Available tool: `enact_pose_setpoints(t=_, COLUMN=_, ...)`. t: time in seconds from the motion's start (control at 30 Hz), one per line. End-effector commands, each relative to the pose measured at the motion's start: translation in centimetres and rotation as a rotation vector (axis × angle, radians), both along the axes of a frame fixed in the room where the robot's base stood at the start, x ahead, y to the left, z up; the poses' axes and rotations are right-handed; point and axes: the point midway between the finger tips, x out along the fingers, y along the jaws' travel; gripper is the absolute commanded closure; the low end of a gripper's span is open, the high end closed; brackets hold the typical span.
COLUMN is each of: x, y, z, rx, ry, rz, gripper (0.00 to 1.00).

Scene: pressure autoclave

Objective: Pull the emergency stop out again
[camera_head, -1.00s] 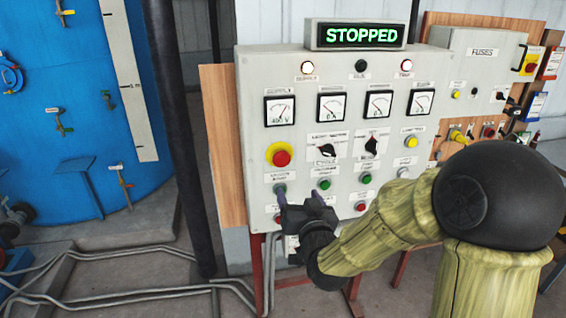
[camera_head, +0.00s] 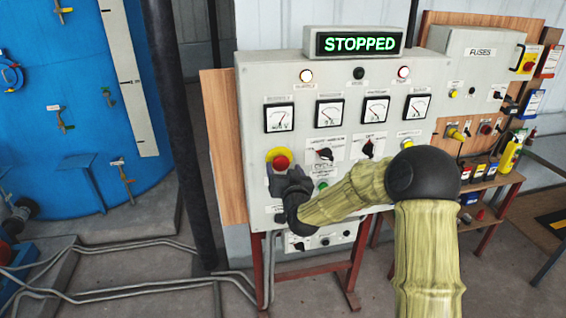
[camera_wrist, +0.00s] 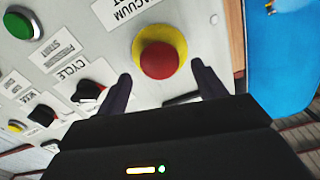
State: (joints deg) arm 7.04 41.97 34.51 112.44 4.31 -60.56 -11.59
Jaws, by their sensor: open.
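The emergency stop is a red mushroom button (camera_head: 281,162) on a yellow round base, on the left side of the grey control panel (camera_head: 345,100). My gripper (camera_head: 280,172) is just below and in front of it in the head view. In the wrist view the red button (camera_wrist: 160,60) lies between the two dark fingertips of my gripper (camera_wrist: 160,80), one on each side. The fingers are open, with gaps to the red cap; I cannot tell how deep they reach around it. The display (camera_head: 358,43) above reads STOPPED.
A rotary switch (camera_head: 325,154) and a green button (camera_head: 322,187) sit right of the stop. A row of gauges (camera_head: 329,113) is above. A blue tank (camera_head: 70,120) and a dark post (camera_head: 178,130) stand left.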

Motion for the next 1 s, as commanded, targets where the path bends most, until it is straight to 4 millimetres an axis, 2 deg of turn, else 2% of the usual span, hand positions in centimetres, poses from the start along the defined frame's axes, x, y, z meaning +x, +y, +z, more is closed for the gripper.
enact_pose_setpoints(t=0.2, x=1.6, y=0.5, z=0.1, rx=0.0, ry=0.0, rz=0.001, gripper=0.3)
enact_pose_setpoints(t=0.47, x=1.7, y=0.5, z=0.0, rx=-0.001, ry=0.0, rz=0.001, gripper=0.3)
enact_pose_setpoints(t=0.8, x=1.7, y=0.5, z=0.0, rx=0.0, ry=0.0, rz=0.001, gripper=0.94)
enact_pose_setpoints(t=1.0, x=1.4, y=0.5, z=-0.2, rx=-0.001, ry=-0.002, rz=0.002, gripper=0.94)
